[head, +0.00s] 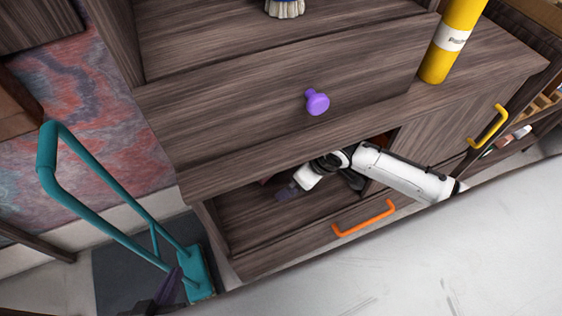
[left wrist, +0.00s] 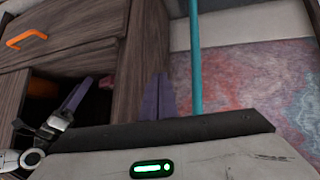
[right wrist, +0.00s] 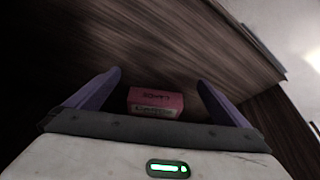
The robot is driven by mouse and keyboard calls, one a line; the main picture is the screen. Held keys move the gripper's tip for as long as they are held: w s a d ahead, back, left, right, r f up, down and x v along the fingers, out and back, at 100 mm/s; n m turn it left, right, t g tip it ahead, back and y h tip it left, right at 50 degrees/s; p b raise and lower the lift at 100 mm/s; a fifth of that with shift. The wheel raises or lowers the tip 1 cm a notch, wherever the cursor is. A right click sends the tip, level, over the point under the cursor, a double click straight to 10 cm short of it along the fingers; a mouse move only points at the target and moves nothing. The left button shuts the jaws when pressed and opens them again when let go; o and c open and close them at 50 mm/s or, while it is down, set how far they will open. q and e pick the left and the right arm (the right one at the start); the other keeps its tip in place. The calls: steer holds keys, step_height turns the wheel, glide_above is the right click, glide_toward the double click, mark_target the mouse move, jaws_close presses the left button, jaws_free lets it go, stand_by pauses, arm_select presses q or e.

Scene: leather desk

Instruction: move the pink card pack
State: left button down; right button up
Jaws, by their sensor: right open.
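The pink card pack (right wrist: 155,102) lies inside the dark drawer in the right wrist view, with its lettered sides facing me. My right gripper (right wrist: 158,95) is open, with its purple fingers on either side of the pack and no clear contact. In the head view the right gripper (head: 286,190) reaches into the open drawer (head: 295,213), and the pack is mostly hidden or too dark to tell. My left gripper (head: 170,288) is low at the left, outside the drawer. Its fingers (left wrist: 158,97) are together and empty in the left wrist view.
The drawer has an orange handle (head: 364,218). Above it is a closed drawer front with a purple knob (head: 317,102). A yellow cylinder (head: 452,40) stands on the cabinet top. A teal tubular frame (head: 105,200) stands at the left, near my left gripper.

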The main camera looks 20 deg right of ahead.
steer(key=w+a+b, duration=0.1)
steer(key=w, duration=0.1)
steer(key=w+a, duration=0.1)
steer(key=w, duration=0.2)
steer(key=w+a+b, duration=0.1)
steer(key=w, duration=0.1)
steer(key=shift+w+a+f+b, duration=0.15)
steer(key=shift+w+a+b, duration=0.05)
steer(key=shift+a+b, duration=0.2)
steer(key=shift+f, duration=0.7)
arm_select(q)
steer(key=shift+w+d+f+m+g+h+b, duration=0.15)
steer(key=shift+w+d+f+g+h+b, duration=0.1)
steer(key=shift+d+f, duration=0.25)
steer(key=shift+w+d+f+m+g+h+b, duration=0.2)
steer(key=shift+d+f, duration=0.2)
steer(key=shift+f, duration=0.2)
arm_select(e)
steer(key=shift+w+a+f, duration=0.1)
steer(key=shift+w+f, duration=0.2)
steer(key=shift+f, duration=0.25)
